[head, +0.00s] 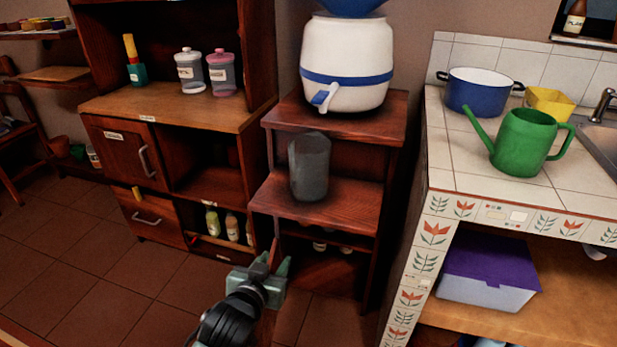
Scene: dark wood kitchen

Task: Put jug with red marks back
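A translucent grey jug (309,168) stands upright on the middle shelf (345,205) of the wooden stand, below the water dispenser. I cannot make out red marks on it from here. My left gripper (268,268) is low in front of the stand, below and to the left of the jug and apart from it. Its pale green fingers look spread, with nothing seen between them. My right gripper is not in view.
A white water dispenser (347,62) with a blue band tops the stand. A wooden cabinet (170,106) with two lidded jars stands left. A tiled counter (455,165) at right holds a green watering can (525,142) and a blue pot (480,92). Floor at left is clear.

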